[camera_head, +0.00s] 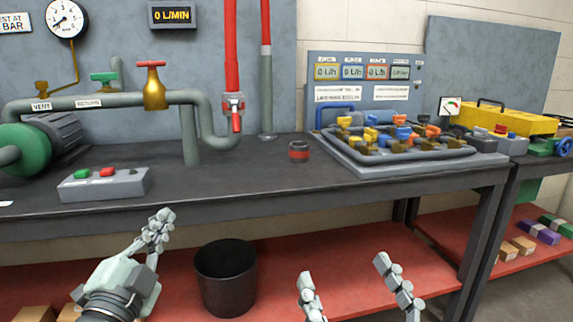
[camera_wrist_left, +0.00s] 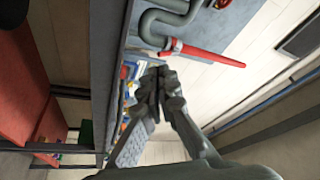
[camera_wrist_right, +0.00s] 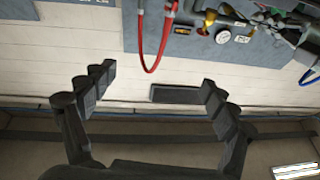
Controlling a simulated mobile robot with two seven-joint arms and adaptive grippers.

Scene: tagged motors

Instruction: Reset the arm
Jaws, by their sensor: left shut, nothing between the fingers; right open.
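My left gripper (camera_head: 160,228) is in the lower left of the head view, in front of the bench's front edge. Its fingers are together with nothing between them, and they also show closed in the left wrist view (camera_wrist_left: 160,88). My right gripper (camera_head: 345,275) is at the bottom of the head view, right of centre, with its two fingers wide apart. In the right wrist view the fingers (camera_wrist_right: 155,85) are spread, with only the wall and pipework seen beyond them. Both grippers are empty and apart from the bench.
The dark bench (camera_head: 240,185) carries a button box (camera_head: 104,185), a red-banded cup (camera_head: 299,151) and a manifold panel (camera_head: 400,150). Pipes with a brass valve (camera_head: 153,88) stand behind. A black bin (camera_head: 226,278) stands below, by the red shelf (camera_head: 350,250). The bench's middle front is clear.

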